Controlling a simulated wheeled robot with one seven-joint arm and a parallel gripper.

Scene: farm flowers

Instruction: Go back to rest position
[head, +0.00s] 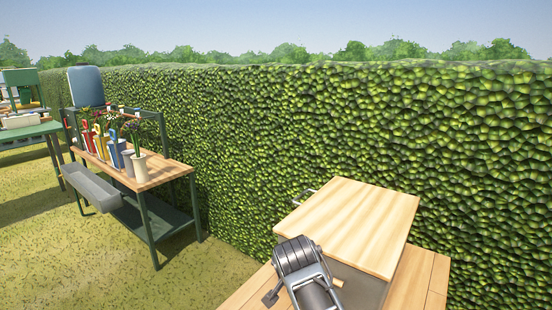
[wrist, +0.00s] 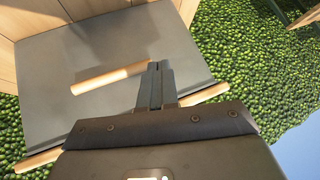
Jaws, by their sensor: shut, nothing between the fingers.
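My gripper (wrist: 157,68) shows in the wrist view with its two dark fingers together and nothing between them. It is in front of a grey box face (wrist: 75,50), beside the end of a wooden handle bar (wrist: 112,77). I cannot tell whether the fingers touch the bar. In the head view part of my arm is at the bottom, in front of the box, and the fingertips cannot be made out.
The box has a closed wooden lid (head: 350,220) and stands on a wooden table (head: 425,275) by a tall hedge (head: 300,130). To the left, a potting bench (head: 165,172) holds flowers and several pots, with a grey trough (head: 93,187) in front. Grass (head: 80,265) is open at left.

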